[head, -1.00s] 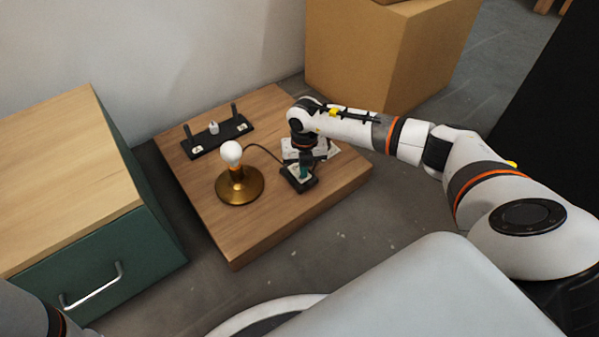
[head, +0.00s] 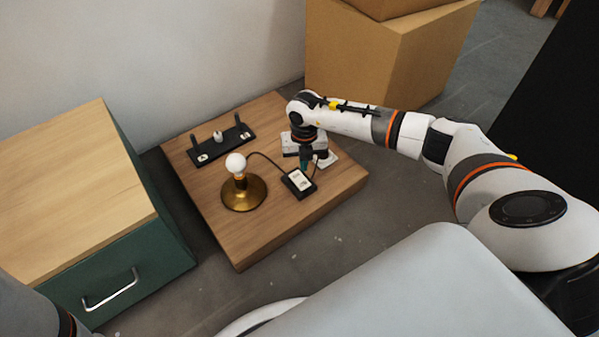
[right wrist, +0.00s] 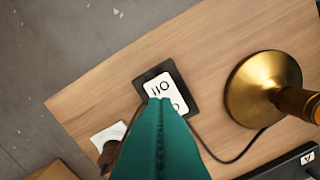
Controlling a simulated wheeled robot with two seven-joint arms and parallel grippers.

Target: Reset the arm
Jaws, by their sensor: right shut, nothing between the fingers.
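My right gripper (head: 304,167) is above the wooden board, just behind the outlet box in the head view. Its teal fingers (right wrist: 160,112) are shut and empty, and they cover part of the outlet box in the right wrist view. The lamp (head: 243,193) stands upright with a brass base and a white bulb (head: 235,163). A dark cord (head: 266,158) runs from the lamp side towards the outlet box. My left gripper is out of view.
The wooden board (head: 256,238) carries a black rack (head: 223,146) with two posts and a small white piece. A pale item (head: 328,159) lies near my right gripper. A green drawer cabinet (head: 166,237) stands left. Cardboard boxes (head: 400,60) stand behind.

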